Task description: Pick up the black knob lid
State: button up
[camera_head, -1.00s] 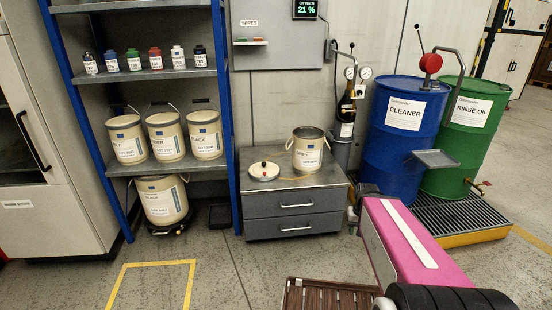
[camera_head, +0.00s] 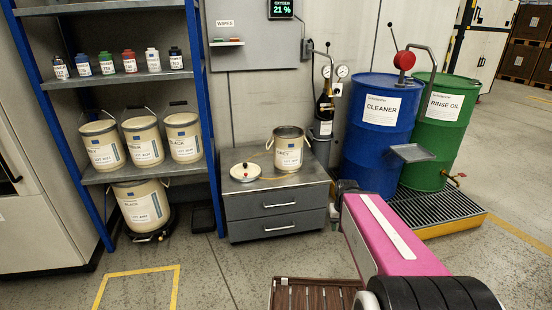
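A round cream lid (camera_head: 245,174) lies flat on top of the grey drawer cabinet (camera_head: 280,190), left of an open cream bucket (camera_head: 289,155). A small knob stands at the lid's middle; it looks dark with some red, and its exact colour is too small to tell. My pink arm reaches from the lower right toward the cabinet's right side. I cannot make out my gripper's fingers, and the arm is well apart from the lid.
A blue-posted shelf (camera_head: 203,110) with small bottles and several closed buckets stands left of the cabinet. A blue drum (camera_head: 375,135) and a green drum (camera_head: 432,140) stand right on a grated yellow-edged pallet (camera_head: 430,206). The floor before the cabinet is partly clear.

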aim_at(236, 172)
jog(key=i+j+u, duration=0.15)
jog(key=i+j, duration=1.1)
